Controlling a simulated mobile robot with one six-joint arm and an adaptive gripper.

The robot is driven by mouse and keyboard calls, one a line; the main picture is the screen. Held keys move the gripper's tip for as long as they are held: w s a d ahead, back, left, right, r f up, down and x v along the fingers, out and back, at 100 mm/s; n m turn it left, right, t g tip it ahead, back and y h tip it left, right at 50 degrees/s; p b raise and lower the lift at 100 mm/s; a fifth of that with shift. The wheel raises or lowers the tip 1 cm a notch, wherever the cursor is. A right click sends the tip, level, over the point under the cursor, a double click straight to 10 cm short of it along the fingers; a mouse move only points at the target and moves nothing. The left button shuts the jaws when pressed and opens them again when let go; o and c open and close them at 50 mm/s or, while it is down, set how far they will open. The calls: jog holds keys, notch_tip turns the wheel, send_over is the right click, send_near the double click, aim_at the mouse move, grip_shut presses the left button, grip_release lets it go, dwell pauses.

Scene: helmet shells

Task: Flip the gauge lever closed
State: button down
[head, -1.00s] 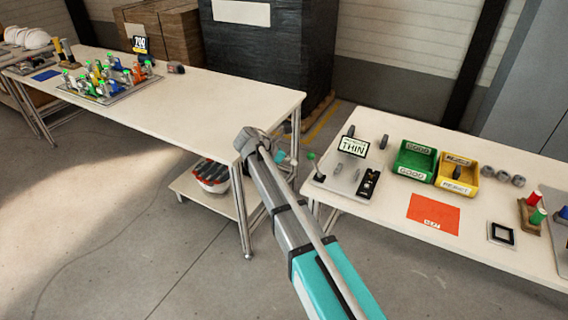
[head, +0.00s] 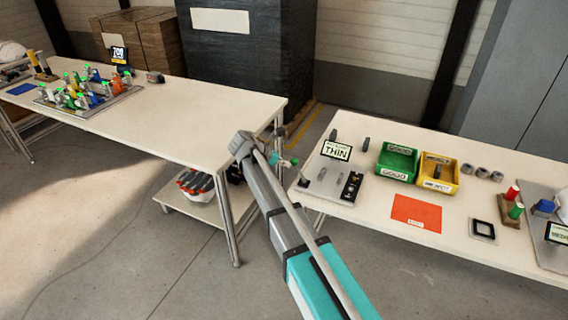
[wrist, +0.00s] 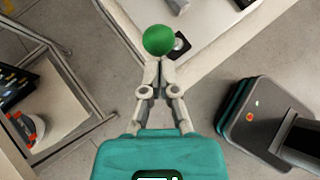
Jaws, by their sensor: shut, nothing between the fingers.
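The gauge plate (head: 319,182) sits at the left end of the right-hand table, with a THIN sign (head: 337,151) at its back. The lever's green ball knob (head: 294,161) is at the plate's left edge. In the wrist view the green knob (wrist: 158,40) is large, just beyond my fingertips, partly covering a dark square on the plate. My gripper (wrist: 155,64) has its fingers together and empty, close to the knob; contact cannot be told. In the head view my gripper (head: 285,161) is small, just left of the knob. The lever's stem is mostly hidden.
A green bin (head: 396,174) and a yellow bin (head: 436,185) stand right of the plate, with an orange mat (head: 416,213) in front. The left table (head: 200,112) holds a rack of colourful clamps. Floor shows between the tables.

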jog(key=shift+s+d+r+y+p, duration=0.2)
jog(key=shift+d+r+y+p, duration=0.2)
jog(key=shift+d+y+p, duration=0.25)
jog(key=s+d+m+t+y+p, duration=0.2)
jog(key=s+d+m+y, duration=0.1)
jog(key=d+y, duration=0.4)
jog(key=shift+d+r+t+p, duration=0.3)
jog(key=shift+d+r+p, duration=0.05)
jog(key=shift+d, duration=0.15)
dwell(0.3)
jog(key=shift+r, duration=0.15)
dwell(0.5)
jog(key=shift+r+p, duration=0.65)
jog(key=shift+p, duration=0.15)
